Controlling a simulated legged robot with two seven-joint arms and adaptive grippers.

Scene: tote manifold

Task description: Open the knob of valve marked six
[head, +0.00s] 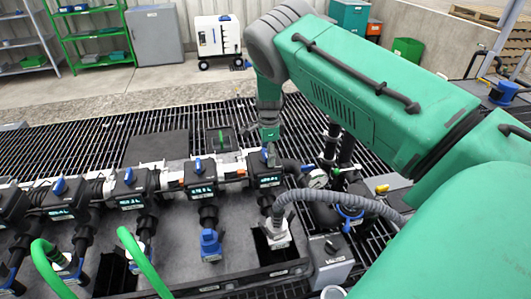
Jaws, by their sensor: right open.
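My right arm reaches in from the right, and my right gripper (269,152) points down with its fingers open at the top of the rightmost valve (266,178) in the row. This valve is a black box with a small lit display. Its blue knob is mostly hidden by the gripper, so I cannot tell whether the fingers touch it. To its left stand similar valves with blue knobs, such as one valve (202,184) and another (130,190). I cannot read any number marking. My left gripper is out of view.
Green hoses (140,258) rise at the front left. Dark floor grating (90,137) lies behind the manifold. A white wheeled unit (218,38) stands far back.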

